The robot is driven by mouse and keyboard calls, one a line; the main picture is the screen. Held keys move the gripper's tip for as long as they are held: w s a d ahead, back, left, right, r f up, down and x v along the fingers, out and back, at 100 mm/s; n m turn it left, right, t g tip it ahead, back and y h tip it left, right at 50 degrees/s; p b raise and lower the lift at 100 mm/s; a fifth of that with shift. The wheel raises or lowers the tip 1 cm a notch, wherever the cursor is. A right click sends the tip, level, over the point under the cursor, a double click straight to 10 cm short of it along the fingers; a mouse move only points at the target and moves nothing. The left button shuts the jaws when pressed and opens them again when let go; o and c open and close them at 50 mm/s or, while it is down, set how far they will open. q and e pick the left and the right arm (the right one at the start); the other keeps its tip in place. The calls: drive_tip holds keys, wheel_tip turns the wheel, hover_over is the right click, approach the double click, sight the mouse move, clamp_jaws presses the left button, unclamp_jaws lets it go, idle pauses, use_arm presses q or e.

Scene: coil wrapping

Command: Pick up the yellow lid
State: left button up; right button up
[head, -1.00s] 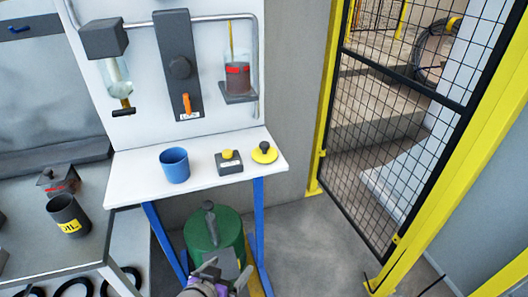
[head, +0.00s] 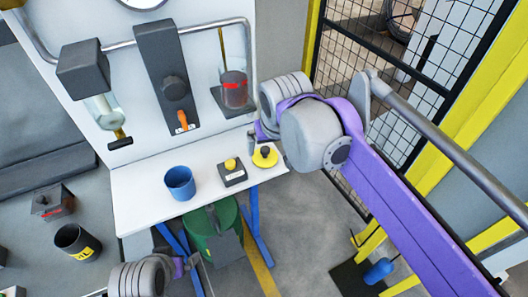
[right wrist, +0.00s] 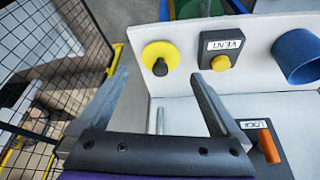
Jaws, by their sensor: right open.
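The yellow lid (head: 265,160), a flat disc with a dark knob, lies at the right end of the white shelf. In the right wrist view the lid (right wrist: 152,50) shows beyond and between the fingertips. My right gripper (right wrist: 160,84) is open and empty, with a gap between it and the lid. In the head view my right gripper (head: 259,133) is just above and behind the lid, partly hidden by its own wrist. My left gripper (head: 188,266) is low at the bottom edge, below the shelf; its jaws are unclear.
Beside the lid is a grey box with a yellow button (head: 231,165), labelled VENT in the wrist view. A blue cup (head: 180,183) stands further left. An orange-handled panel (head: 168,85) is on the wall behind. A black mesh fence (head: 340,60) stands right.

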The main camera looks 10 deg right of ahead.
sight(266, 158)
drive_tip(key=x, duration=0.8)
drive_tip(key=shift+a, duration=0.1)
drive_tip(key=shift+c, duration=0.2)
drive_tip(key=shift+r, duration=0.1)
drive_tip(key=c, duration=1.2)
